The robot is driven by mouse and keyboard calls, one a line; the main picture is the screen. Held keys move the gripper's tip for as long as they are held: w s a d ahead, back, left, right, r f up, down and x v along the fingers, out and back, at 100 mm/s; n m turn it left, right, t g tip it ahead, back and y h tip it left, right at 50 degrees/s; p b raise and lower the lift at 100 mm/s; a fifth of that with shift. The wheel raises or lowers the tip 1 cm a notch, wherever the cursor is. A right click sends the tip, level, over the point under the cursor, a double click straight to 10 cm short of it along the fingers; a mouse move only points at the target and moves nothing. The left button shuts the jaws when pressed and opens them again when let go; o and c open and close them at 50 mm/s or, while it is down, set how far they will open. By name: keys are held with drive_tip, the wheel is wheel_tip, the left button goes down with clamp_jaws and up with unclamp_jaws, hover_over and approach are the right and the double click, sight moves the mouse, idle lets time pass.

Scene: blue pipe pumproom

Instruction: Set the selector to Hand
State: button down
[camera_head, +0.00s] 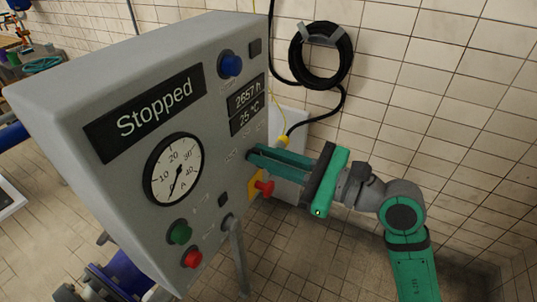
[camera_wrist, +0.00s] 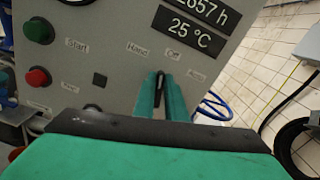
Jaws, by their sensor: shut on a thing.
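My gripper (camera_head: 252,154) reaches the right part of the grey control panel's face from the right. In the wrist view its two green fingers (camera_wrist: 160,84) are shut on the dark selector knob (camera_wrist: 160,79), one on each side. The labels Hand (camera_wrist: 138,48), Off (camera_wrist: 173,55) and Auto (camera_wrist: 198,76) stand around the knob from left to right. The knob's lower part is hidden between the fingers, and I cannot tell clearly which label it points at. In the head view the fingers hide the knob.
The panel's display (camera_head: 146,109) reads Stopped. A gauge (camera_head: 173,170), a green button (camera_head: 179,232), a red button (camera_head: 191,258) and a blue button (camera_head: 230,66) share its face. A red-handled yellow part (camera_head: 262,187) sits just below my fingers. A black cable coil (camera_head: 321,56) hangs behind.

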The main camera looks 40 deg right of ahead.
drive_tip(key=n, duration=0.3)
drive_tip(key=shift+a+f+n, duration=0.3)
drive_tip(key=shift+f+n, duration=0.05)
drive_tip(key=shift+n, duration=0.75)
drive_tip(key=shift+f, duration=0.1)
drive_tip(key=c, duration=1.8)
unclamp_jaws()
drive_tip(key=shift+w+a, duration=0.1)
drive_tip(key=shift+w, duration=0.05)
drive_tip(key=shift+c, duration=0.2)
drive_tip(key=shift+s, duration=0.25)
